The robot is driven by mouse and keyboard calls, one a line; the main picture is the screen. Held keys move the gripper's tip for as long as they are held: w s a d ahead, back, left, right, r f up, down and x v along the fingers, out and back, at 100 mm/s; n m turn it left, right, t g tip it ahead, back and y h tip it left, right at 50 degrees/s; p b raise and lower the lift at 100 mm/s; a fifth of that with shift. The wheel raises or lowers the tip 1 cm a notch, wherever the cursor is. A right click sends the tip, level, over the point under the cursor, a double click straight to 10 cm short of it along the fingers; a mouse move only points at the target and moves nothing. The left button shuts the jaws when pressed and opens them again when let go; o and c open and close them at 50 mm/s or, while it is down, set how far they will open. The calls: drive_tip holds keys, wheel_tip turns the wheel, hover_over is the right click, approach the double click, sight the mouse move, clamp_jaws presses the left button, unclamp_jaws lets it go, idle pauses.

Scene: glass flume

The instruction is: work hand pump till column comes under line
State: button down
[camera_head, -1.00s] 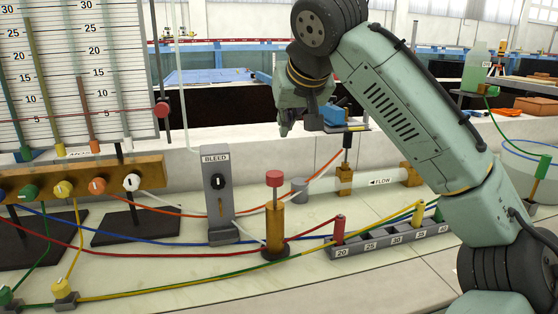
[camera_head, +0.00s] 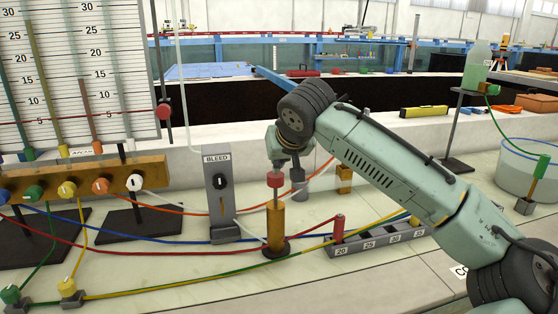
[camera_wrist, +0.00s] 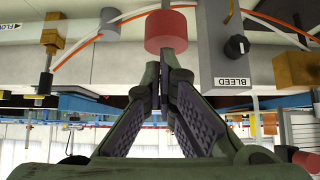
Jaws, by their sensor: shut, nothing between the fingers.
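The hand pump (camera_head: 275,222) is an orange cylinder with a red knob (camera_head: 275,180) on a short rod. My gripper (camera_head: 279,166) is shut and empty, pointing down at the top of the knob. In the wrist view its closed fingertips (camera_wrist: 163,75) meet at the edge of the red knob (camera_wrist: 170,30); I cannot tell whether they touch. The manometer board (camera_head: 75,75) stands at left with several coloured columns. A red line (camera_head: 70,120) crosses it, with a red slider (camera_head: 163,112) at its right end. The orange column (camera_head: 86,105) tops out above that line.
The grey BLEED block (camera_head: 219,195) stands just left of the pump. A row of numbered ports (camera_head: 375,238) lies to its right. Several coloured tubes run across the bench around the pump base. A grey cylinder (camera_head: 299,184) stands close behind.

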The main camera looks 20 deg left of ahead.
sight(280, 179)
drive_tip(key=shift+f, duration=0.1)
drive_tip(key=shift+f+b, duration=1.35)
drive_tip(key=shift+f, duration=1.15)
